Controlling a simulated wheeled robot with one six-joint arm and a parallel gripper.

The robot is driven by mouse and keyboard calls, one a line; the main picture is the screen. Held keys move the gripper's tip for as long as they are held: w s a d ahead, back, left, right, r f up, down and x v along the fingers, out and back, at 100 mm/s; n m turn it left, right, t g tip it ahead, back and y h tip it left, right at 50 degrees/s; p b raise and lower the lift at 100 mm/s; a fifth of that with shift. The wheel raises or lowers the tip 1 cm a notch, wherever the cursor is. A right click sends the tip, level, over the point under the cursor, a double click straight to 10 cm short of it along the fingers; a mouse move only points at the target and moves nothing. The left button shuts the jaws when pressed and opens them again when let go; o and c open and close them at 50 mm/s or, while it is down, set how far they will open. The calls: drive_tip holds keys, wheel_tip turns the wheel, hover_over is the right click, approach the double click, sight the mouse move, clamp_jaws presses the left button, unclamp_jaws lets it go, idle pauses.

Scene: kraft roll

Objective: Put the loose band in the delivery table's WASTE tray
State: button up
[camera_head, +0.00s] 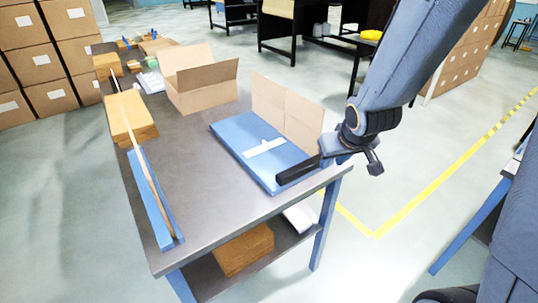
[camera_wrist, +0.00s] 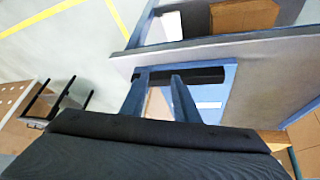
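I cannot pick out a loose band for certain in either view. My gripper (camera_head: 350,158) is over the near right corner of the grey worktable; in the wrist view its two fingers (camera_wrist: 160,78) are apart with nothing clearly between them. A black bar (camera_head: 297,171) lies along the near edge of a blue board; in the wrist view this bar (camera_wrist: 205,75) shows by the fingertips. I cannot tell whether they touch. Part of a blue-legged table (camera_head: 470,226) shows at the right edge. No WASTE tray label is readable.
The worktable (camera_head: 205,205) carries the blue board (camera_head: 232,135) with a white label, an upright cardboard piece (camera_head: 290,108), an open carton (camera_head: 200,85), and a blue holder (camera_head: 150,213) with a long brown strip. Floor to the right is clear, with yellow lines.

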sight(266, 142)
drive_tip(key=w+a+f+t+b, duration=0.1)
drive_tip(key=w, duration=0.1)
drive_tip(key=w+a+f+n+y+b, duration=0.1)
drive_tip(key=w+a, duration=0.1)
drive_tip(key=w, duration=0.1)
drive_tip(key=w+a+f+t+y+b, duration=0.1)
drive_tip(key=w+f, duration=0.1)
drive_tip(key=w, duration=0.1)
drive_tip(key=shift+a+n+t, duration=0.3)
drive_tip(key=shift+a+n, duration=0.05)
drive_tip(key=shift+n, duration=0.05)
drive_tip(key=w+a+y+b, duration=0.1)
drive_tip(key=a, duration=0.1)
drive_tip(key=w+a+f+n+t+y+b, duration=0.1)
drive_tip(key=w+a+y, duration=0.1)
drive_tip(key=a, duration=0.1)
drive_tip(key=w+a+n+t+y+b, duration=0.1)
drive_tip(key=w+a, duration=0.1)
drive_tip(key=a, duration=0.1)
drive_tip(key=shift+w+f+y, duration=0.1)
drive_tip(key=shift+f+y, duration=0.1)
drive_tip(key=shift+y, duration=0.1)
drive_tip(key=shift+w+a+n+y+b, duration=0.3)
drive_tip(key=shift+w+a, duration=0.05)
drive_tip(key=shift+a, duration=0.25)
drive_tip(key=shift+p+x, duration=0.5)
drive_tip(key=shift+x, duration=3.05)
drive_tip(key=shift+w, duration=0.1)
drive_tip(key=shift+d, duration=0.1)
drive_tip(key=shift+c, duration=0.3)
